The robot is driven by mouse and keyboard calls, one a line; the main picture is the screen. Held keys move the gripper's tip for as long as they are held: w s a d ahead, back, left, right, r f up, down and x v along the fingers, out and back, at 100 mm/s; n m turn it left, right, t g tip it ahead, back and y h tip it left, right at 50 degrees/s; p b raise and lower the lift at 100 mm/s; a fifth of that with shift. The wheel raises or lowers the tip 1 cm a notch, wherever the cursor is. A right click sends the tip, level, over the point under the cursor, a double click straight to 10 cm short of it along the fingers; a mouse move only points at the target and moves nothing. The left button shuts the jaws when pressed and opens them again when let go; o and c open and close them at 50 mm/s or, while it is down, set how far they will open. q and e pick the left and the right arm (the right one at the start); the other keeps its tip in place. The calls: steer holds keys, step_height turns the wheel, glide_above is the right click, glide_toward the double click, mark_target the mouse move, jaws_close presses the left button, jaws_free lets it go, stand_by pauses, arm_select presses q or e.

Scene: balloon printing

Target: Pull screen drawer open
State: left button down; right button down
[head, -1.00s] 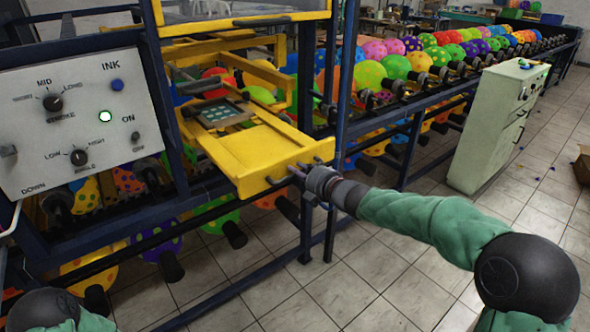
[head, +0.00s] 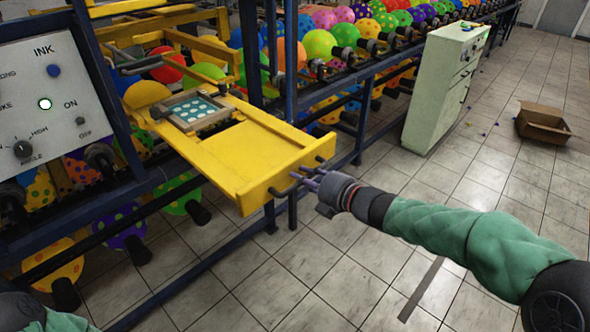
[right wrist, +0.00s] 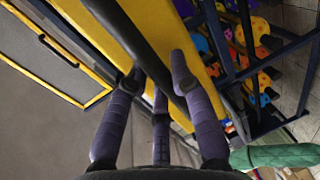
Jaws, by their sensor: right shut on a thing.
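The yellow screen drawer (head: 262,160) sticks well out of the blue-framed machine toward the lower right. The screen (head: 195,112), a small framed plate with a dotted light pattern, lies in the drawer's inner part. The dark bar handle (head: 284,192) is on the drawer's front. My right gripper (head: 311,178) is at the front and shut on this handle. In the right wrist view, its purple fingers (right wrist: 158,80) close around the dark bar, beside the yellow drawer front (right wrist: 155,25). Only part of my left arm shows at the lower left; its gripper is out of view.
A control panel (head: 45,100) with knobs and a lit button stands at the left. Colourful balloons (head: 320,43) hang on racks behind. A pale green cabinet (head: 435,90) and an open cardboard box (head: 545,122) stand at the right. The tiled floor before the drawer is clear.

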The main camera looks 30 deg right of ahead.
steer(key=shift+s+d+f, duration=0.1)
steer(key=shift+s+f, duration=0.05)
steer(key=shift+s, duration=0.3)
steer(key=c, duration=1)
jaws_free()
steer(key=shift+c, duration=0.2)
steer(key=shift+d, duration=0.1)
steer(key=v, duration=1.2)
steer(key=shift+w, duration=0.1)
